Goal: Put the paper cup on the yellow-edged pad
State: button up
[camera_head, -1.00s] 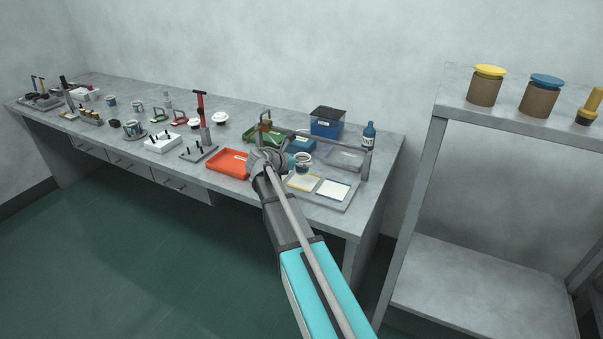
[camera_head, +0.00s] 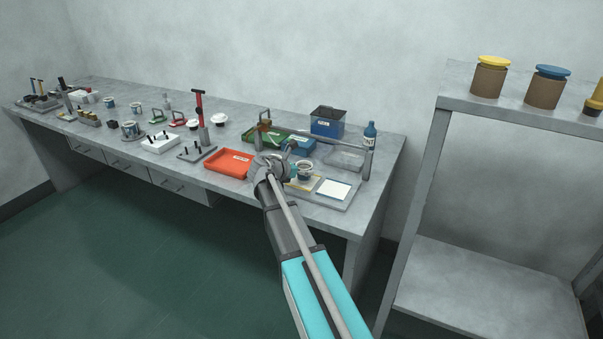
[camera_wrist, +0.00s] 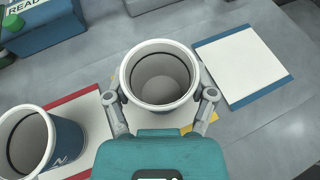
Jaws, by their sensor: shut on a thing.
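The paper cup (camera_head: 305,172) is white-rimmed and upright, held over the yellow-edged pad (camera_head: 303,187). In the wrist view the cup (camera_wrist: 160,88) is seen from above, empty, with my gripper's (camera_wrist: 161,103) two fingers closed on its sides. Most of the yellow-edged pad is hidden under the cup and gripper; a yellow strip (camera_wrist: 212,118) shows in the wrist view. I cannot tell whether the cup's base touches the pad.
A blue-edged pad (camera_wrist: 243,65) lies bare at the right. A second cup (camera_wrist: 42,142) stands on a red-edged pad (camera_wrist: 82,105) at the left.

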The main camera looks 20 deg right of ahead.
jog(key=shift+f, duration=0.25)
jog(key=o, duration=0.7)
jog(key=shift+r, duration=0.1)
jog(key=shift+r, duration=0.15)
jog(key=shift+a+r, duration=0.15)
jog(key=p+v, duration=0.4)
jog(key=v, duration=0.7)
jog(key=shift+s+a+p, duration=0.15)
jog(key=shift+a+p, duration=0.15)
jog(key=shift+s, duration=0.1)
